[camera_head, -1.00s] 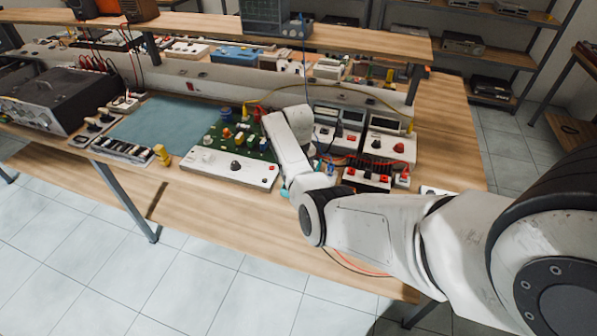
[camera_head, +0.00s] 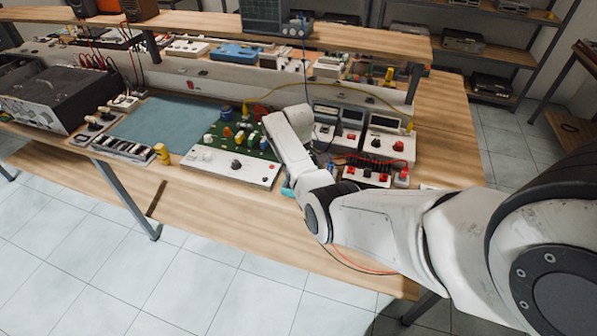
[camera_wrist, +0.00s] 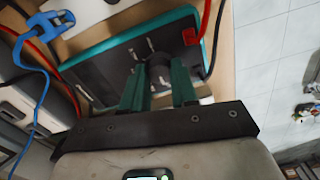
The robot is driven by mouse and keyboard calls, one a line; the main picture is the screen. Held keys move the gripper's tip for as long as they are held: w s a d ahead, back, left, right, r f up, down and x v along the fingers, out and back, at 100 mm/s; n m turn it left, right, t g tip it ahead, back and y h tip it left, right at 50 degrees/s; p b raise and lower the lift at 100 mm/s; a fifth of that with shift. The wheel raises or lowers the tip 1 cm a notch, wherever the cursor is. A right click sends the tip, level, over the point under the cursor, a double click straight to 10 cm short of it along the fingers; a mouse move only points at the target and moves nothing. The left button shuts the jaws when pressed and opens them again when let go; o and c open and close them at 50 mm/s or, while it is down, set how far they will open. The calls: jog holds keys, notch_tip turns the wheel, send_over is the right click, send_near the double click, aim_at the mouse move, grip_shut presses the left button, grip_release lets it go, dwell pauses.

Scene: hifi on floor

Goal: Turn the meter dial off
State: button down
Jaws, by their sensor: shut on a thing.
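The meter (camera_wrist: 105,68) is a flat black unit with a teal rim, seen close in the wrist view. Its dark round dial (camera_wrist: 158,71) sits between my fingertips, with pale marks on the face around it. My gripper (camera_wrist: 158,82) has two green fingers closed on the dial from either side. In the head view only a bit of the meter's teal edge (camera_head: 287,191) shows at the bench front. My arm hides the rest there, including the dial and my gripper. The dial's exact pointer position cannot be made out.
A red plug (camera_wrist: 190,37) and red leads lie at the meter's edge, and a blue cable (camera_wrist: 47,68) runs beside it. A green circuit board (camera_head: 240,134) is left of my arm; boxed instruments (camera_head: 386,142) are right. The front bench strip is mostly clear.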

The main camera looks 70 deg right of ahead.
jog(key=shift+r, duration=0.1)
jog(key=c, duration=0.9)
grip_release()
jog(key=shift+o, duration=0.2)
notch_tip(320, 180, up, 11)
jog(key=b, duration=0.1)
jog(key=s+a+f+b, duration=0.1)
jog(key=s+a+f, duration=0.1)
jog(key=a+f, duration=0.6)
jog(key=s+a+f+b, duration=0.2)
jog(key=a+f, duration=0.2)
jog(key=a, duration=0.7)
jog(key=s+a+f+t+b, duration=0.1)
jog(key=s+a, duration=1.2)
jog(key=a, duration=0.4)
jog(key=shift+s+f, duration=0.15)
jog(key=shift+s, duration=0.2)
